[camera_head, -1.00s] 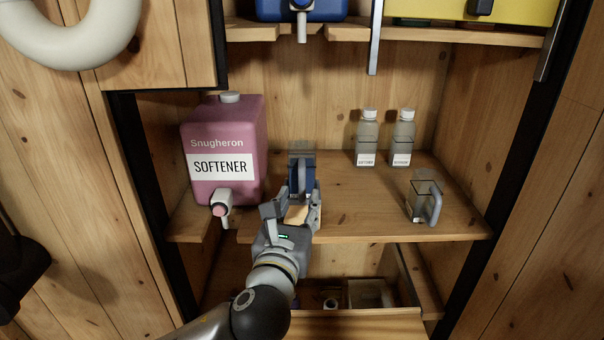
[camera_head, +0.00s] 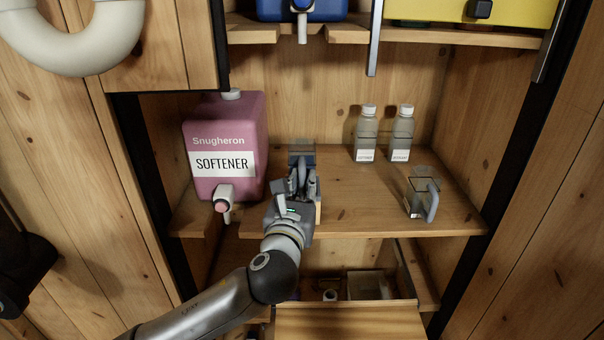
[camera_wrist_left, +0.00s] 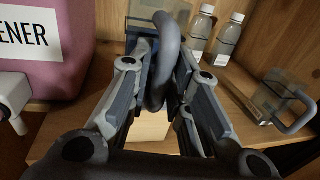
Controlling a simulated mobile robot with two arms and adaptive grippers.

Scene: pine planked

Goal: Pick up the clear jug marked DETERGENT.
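A clear jug (camera_head: 301,149) with a grey handle stands on the middle shelf, partly hidden behind my left gripper (camera_head: 303,180). In the left wrist view its handle (camera_wrist_left: 161,62) lies between the two fingers of that gripper (camera_wrist_left: 163,85), which look closed in on it. I see no lettering on this jug. A second clear jug (camera_head: 415,190) with a grey handle stands to the right on the same shelf; it also shows in the left wrist view (camera_wrist_left: 275,95), its marking unreadable. My right gripper is not in view.
A pink SOFTENER container (camera_head: 226,135) with a spigot stands left of the gripper. Two small capped bottles (camera_head: 366,135) (camera_head: 401,135) stand behind, to the right. An open drawer (camera_head: 350,322) is below. Shelf space between the jugs is free.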

